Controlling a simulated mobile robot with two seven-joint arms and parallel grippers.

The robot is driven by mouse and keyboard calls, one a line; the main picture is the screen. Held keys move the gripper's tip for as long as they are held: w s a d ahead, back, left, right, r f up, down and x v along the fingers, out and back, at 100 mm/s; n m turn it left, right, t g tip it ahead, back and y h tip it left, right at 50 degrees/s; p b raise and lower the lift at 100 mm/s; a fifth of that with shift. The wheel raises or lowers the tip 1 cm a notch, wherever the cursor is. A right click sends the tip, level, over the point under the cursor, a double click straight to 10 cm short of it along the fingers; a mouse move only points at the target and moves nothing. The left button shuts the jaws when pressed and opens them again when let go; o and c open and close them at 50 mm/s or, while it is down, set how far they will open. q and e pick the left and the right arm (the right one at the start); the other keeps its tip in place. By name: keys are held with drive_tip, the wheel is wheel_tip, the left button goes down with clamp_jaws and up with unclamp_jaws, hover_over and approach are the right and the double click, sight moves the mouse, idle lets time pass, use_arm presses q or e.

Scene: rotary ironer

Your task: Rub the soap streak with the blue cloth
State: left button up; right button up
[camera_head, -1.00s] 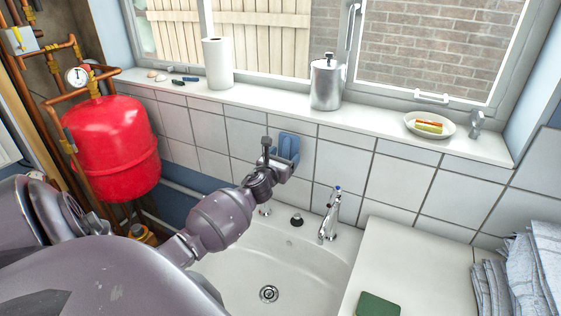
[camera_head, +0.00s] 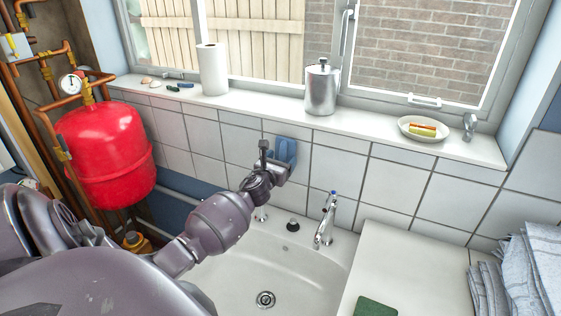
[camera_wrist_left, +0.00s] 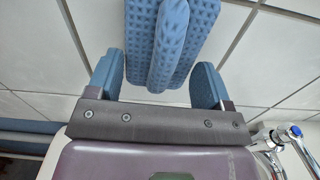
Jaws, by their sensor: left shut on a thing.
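The blue cloth (camera_head: 286,150) is a thick, dimpled pad. It lies against the white tiled wall above the sink, and in the left wrist view (camera_wrist_left: 138,28) its ridge points back between the fingers. My left gripper (camera_head: 279,166) is shut on it; the blue-padded fingers also show in the left wrist view (camera_wrist_left: 157,82) on either side of the ridge. I cannot make out the soap streak on the tiles in either view. The cloth and gripper cover part of the wall. My right gripper is not in view.
The sink (camera_head: 290,265) and tap (camera_head: 326,220) are below. The sill holds a paper roll (camera_head: 212,70), a metal canister (camera_head: 321,88) and a dish (camera_head: 424,130). A red tank (camera_head: 105,150) stands left. A counter (camera_head: 410,270) and folded towels (camera_head: 515,270) are right.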

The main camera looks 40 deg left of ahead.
sight(298, 154)
use_arm(q)
drive_tip(key=shift+b+x, duration=0.35)
drive_tip(key=shift+x, duration=0.55)
drive_tip(key=shift+d, duration=0.15)
drive_tip(key=shift+w+d, duration=0.25)
drive_tip(key=shift+d, duration=0.65)
drive_tip(key=shift+w+d, duration=0.25)
drive_tip(key=shift+d, duration=0.65)
drive_tip(key=shift+w+d+p, duration=0.15)
drive_tip(key=shift+w+d, duration=0.25)
drive_tip(key=shift+d, duration=0.8)
drive_tip(key=shift+w+d+p, duration=0.1)
drive_tip(key=shift+w+d, duration=0.35)
drive_tip(key=shift+d, duration=0.7)
drive_tip(key=shift+w+d+p, duration=0.15)
drive_tip(key=shift+w+d, duration=0.25)
drive_tip(key=shift+d, duration=0.8)
drive_tip(key=shift+a, duration=0.15)
drive_tip(key=shift+s+a, duration=0.4)
drive_tip(key=shift+a, duration=0.8)
drive_tip(key=shift+s+a, duration=0.45)
drive_tip(key=shift+a, duration=0.75)
drive_tip(key=shift+s+a, duration=0.4)
drive_tip(key=shift+a, duration=0.75)
drive_tip(key=shift+s+a+b, duration=0.2)
drive_tip(key=shift+s+a, duration=0.05)
drive_tip(key=shift+a, duration=0.65)
drive_tip(key=shift+s+a+b, duration=0.15)
drive_tip(key=shift+s+a, duration=0.05)
drive_tip(key=shift+a, duration=0.7)
